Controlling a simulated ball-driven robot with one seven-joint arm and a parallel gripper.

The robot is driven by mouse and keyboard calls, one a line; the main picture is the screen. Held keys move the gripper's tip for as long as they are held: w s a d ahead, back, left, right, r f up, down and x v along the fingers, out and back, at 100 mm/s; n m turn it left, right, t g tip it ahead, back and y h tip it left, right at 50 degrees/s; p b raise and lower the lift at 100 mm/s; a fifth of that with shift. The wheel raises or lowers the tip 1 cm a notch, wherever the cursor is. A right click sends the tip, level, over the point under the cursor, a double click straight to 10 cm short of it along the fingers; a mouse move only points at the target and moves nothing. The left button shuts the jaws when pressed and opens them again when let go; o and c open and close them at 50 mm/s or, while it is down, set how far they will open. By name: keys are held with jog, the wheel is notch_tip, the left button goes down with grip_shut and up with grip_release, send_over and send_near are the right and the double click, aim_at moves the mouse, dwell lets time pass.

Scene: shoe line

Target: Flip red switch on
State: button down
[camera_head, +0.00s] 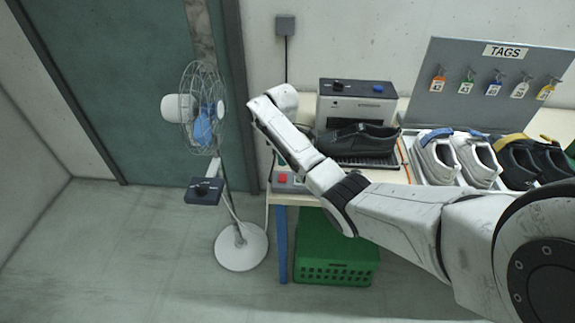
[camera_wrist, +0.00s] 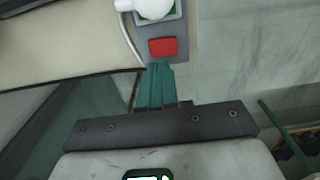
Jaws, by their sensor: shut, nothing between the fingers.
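The red switch (camera_wrist: 163,47) is a small red rocker on a grey plate at the table's edge, in the upper middle of the wrist view. In the head view the red switch (camera_head: 282,178) shows at the table's front left corner, beside my arm. My gripper (camera_wrist: 158,68) has teal fingers that are shut and empty. In the wrist view their tips lie just below the red switch; I cannot tell whether they touch it. In the head view my gripper is mostly hidden by my arm. The switch's on or off position is unclear.
A black shoe (camera_head: 357,138) rests before a grey machine (camera_head: 357,102). Several shoes stand on a tray to the right. A fan (camera_head: 204,110) stands left of the table, and a green crate (camera_head: 335,250) sits below it.

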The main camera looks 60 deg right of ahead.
notch_tip(320, 180, up, 8)
jog(key=d+b, duration=0.1)
jog(key=shift+w+d+r+b, duration=0.15)
jog(key=shift+w+r+b, duration=0.05)
jog(key=shift+w+b, duration=0.2)
dwell(0.4)
jog(key=s+a+f+m+b, duration=0.1)
jog(key=s+a+f, duration=0.1)
jog(key=a+f, duration=0.5)
jog(key=s+a+f+t+y, duration=0.1)
jog(key=a+f, duration=0.3)
jog(key=a, duration=0.6)
jog(key=s+a+f+m+b, duration=0.1)
jog(key=s+a+f, duration=0.1)
jog(key=a+f, duration=0.5)
jog(key=s+a+m, duration=0.1)
jog(key=s+a, duration=0.2)
jog(key=s, duration=0.3)
jog(key=s+a+m, duration=0.1)
jog(key=s+a, duration=0.2)
jog(key=s, duration=0.4)
jog(key=s+a+m+h+b, duration=0.1)
jog(key=s+a, duration=0.2)
jog(key=s, duration=0.3)
jog(key=shift+s+a, duration=0.15)
jog(key=shift+r, duration=0.1)
